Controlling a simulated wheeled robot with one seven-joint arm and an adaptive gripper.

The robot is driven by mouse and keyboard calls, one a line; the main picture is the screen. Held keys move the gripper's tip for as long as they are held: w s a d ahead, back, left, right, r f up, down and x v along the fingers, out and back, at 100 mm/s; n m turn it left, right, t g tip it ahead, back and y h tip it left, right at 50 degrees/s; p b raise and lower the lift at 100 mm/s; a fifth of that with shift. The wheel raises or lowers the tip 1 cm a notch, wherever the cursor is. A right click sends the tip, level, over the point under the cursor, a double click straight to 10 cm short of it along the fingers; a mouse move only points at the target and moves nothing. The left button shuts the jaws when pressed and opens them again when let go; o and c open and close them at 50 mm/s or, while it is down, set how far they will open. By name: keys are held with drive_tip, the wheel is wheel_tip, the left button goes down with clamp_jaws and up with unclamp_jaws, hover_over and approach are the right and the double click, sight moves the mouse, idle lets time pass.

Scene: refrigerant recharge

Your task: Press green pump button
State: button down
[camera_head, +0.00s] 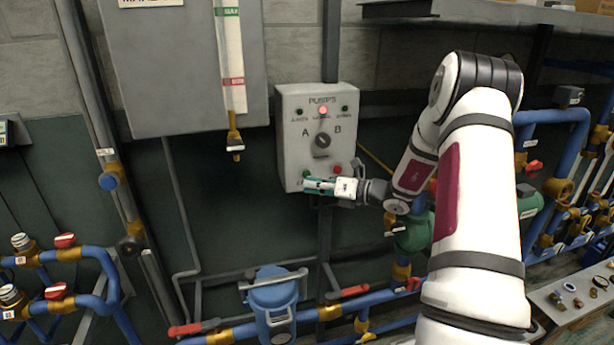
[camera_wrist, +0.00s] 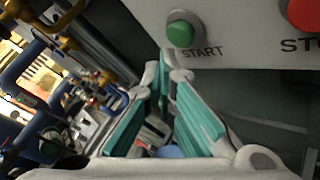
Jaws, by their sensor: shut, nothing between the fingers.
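The grey PUMPS panel (camera_head: 291,140) hangs on the wall in the head view. Its green button (camera_head: 306,174) is at the lower left of the panel, just above my fingertips. In the wrist view the green button (camera_wrist: 180,33) is round, in a metal ring, with START printed beside it. My gripper (camera_head: 307,185) is shut and empty, reaching from the right to the panel's lower edge. In the wrist view its fingertips (camera_wrist: 171,66) meet just below the green button. I cannot tell whether they touch the panel.
A red button (camera_head: 337,169) is right of the green one; it shows in the wrist view (camera_wrist: 304,14). A selector knob (camera_head: 322,141) marked A and B sits above, under a lit red lamp (camera_head: 323,110). Blue pipes (camera_head: 240,333) run below.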

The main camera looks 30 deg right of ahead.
drive_tip(key=shift+w, duration=0.1)
drive_tip(key=shift+w+d, duration=0.1)
drive_tip(key=shift+w, duration=0.25)
drive_tip(key=shift+w+d+b, duration=0.15)
drive_tip(key=shift+w+b, duration=0.3)
idle(0.8)
drive_tip(key=shift+s, duration=0.1)
drive_tip(key=shift+s+a+p, duration=0.25)
drive_tip(key=shift+s+p, duration=0.25)
drive_tip(key=shift+s, duration=0.3)
drive_tip(key=s+p, duration=0.1)
drive_tip(key=s, duration=0.1)
drive_tip(key=s+a+p, duration=0.1)
drive_tip(key=s, duration=0.1)
drive_tip(key=shift+s+a+p, duration=0.2)
drive_tip(key=shift+s+p, duration=0.15)
drive_tip(key=shift+s, duration=0.05)
idle(0.8)
